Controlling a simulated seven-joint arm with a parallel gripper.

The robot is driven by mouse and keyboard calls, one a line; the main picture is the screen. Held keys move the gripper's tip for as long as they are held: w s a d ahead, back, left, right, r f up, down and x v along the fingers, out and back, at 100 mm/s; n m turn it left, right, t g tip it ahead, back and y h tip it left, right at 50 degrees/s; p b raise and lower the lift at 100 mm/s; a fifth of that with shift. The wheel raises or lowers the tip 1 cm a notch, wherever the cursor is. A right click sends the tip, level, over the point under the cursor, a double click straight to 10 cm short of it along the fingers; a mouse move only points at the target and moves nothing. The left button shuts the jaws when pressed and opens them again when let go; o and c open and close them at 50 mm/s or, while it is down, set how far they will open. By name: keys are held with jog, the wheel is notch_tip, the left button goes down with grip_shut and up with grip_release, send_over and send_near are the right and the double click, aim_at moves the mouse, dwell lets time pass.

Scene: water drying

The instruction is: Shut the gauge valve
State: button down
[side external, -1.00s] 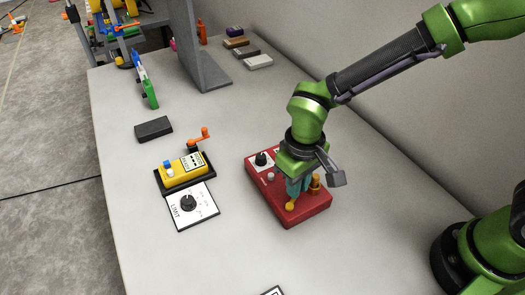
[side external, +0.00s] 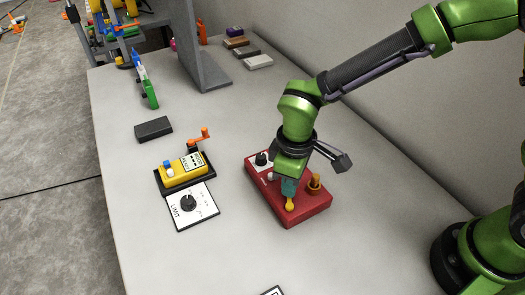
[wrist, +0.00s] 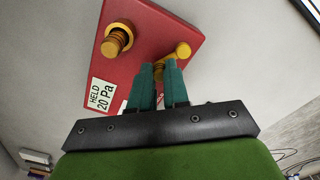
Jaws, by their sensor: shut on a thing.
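The red gauge box (side external: 312,209) lies on the table under my gripper, and the wrist view shows part of its red face (wrist: 150,40). A label (wrist: 102,95) on it reads "HELD 20 Pa". The yellow valve handle (side external: 291,204) sits at the near end of the box; in the wrist view the handle (wrist: 182,51) slants down towards my fingertips. My gripper (side external: 287,192) points down with its teal fingers (wrist: 160,75) shut on the handle. The fingers hide the handle's inner end. A brass fitting (side external: 314,183) stands on the box, apart from the fingers.
A black knob (side external: 261,159) is at the box's far end. To the left are a yellow device with an orange crank (side external: 183,169) and a white LIMIT dial plate (side external: 193,206). A dark block (side external: 154,129) lies beyond. The front table is mostly clear.

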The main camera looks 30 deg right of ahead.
jog(key=n, duration=0.2)
jog(key=a+n, duration=0.1)
jog(key=n, duration=0.2)
jog(key=shift+w+a+n, duration=0.25)
jog(key=shift+w+n, duration=0.05)
jog(key=shift+n, duration=0.1)
jog(key=shift+a, duration=0.1)
dwell(0.3)
jog(key=c, duration=1.4)
grip_release()
notch_tip(320, 180, up, 17)
